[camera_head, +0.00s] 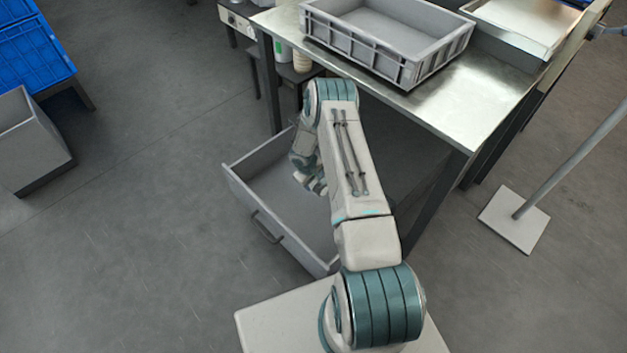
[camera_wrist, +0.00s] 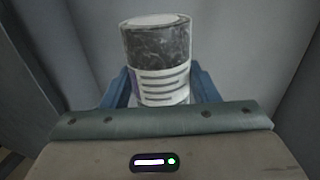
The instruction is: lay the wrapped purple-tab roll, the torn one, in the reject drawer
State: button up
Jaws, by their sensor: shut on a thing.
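The wrapped roll (camera_wrist: 158,60) is upright in the wrist view, with a dark marbled upper part, a pale top and a white label with dark purple print. My gripper (camera_wrist: 160,92) is shut on it, a blue finger on each side. I cannot make out a tear. The reject drawer (camera_head: 268,237) is pulled open below the metal table in the head view. My gripper (camera_head: 318,188) reaches down into or just over it. The arm hides the roll there. Grey drawer walls (camera_wrist: 65,40) surround the roll in the wrist view; whether it touches the floor is unclear.
A metal table (camera_head: 440,105) stands above and behind the drawer, with an empty grey crate (camera_head: 385,35) on it. A table leg stands close right of my arm. A grey bin (camera_head: 30,140) and blue crates (camera_head: 32,55) are at far left. The floor left of the drawer is clear.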

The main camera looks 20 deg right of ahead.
aim_at(310, 184)
jog(key=shift+s+a+f+b+x, duration=0.1)
jog(key=shift+a+b+x, duration=0.15)
jog(key=shift+b+x, duration=0.6)
jog(key=shift+s+a+f+b+x, duration=0.1)
jog(key=shift+a+b+x, duration=0.2)
jog(key=shift+x, duration=1.1)
jog(key=shift+s+a+b+x, duration=0.15)
jog(key=shift+b+x, duration=0.4)
jog(key=shift+x, duration=0.6)
jog(key=shift+f+b, duration=0.75)
jog(key=shift+b, duration=0.05)
jog(key=o, duration=1.3)
jog(key=shift+r, duration=0.1)
jog(key=p+v, duration=0.4)
jog(key=v, duration=0.9)
jog(key=shift+s+a+r, duration=0.1)
jog(key=shift+a+r, duration=0.05)
jog(key=shift+r, duration=0.25)
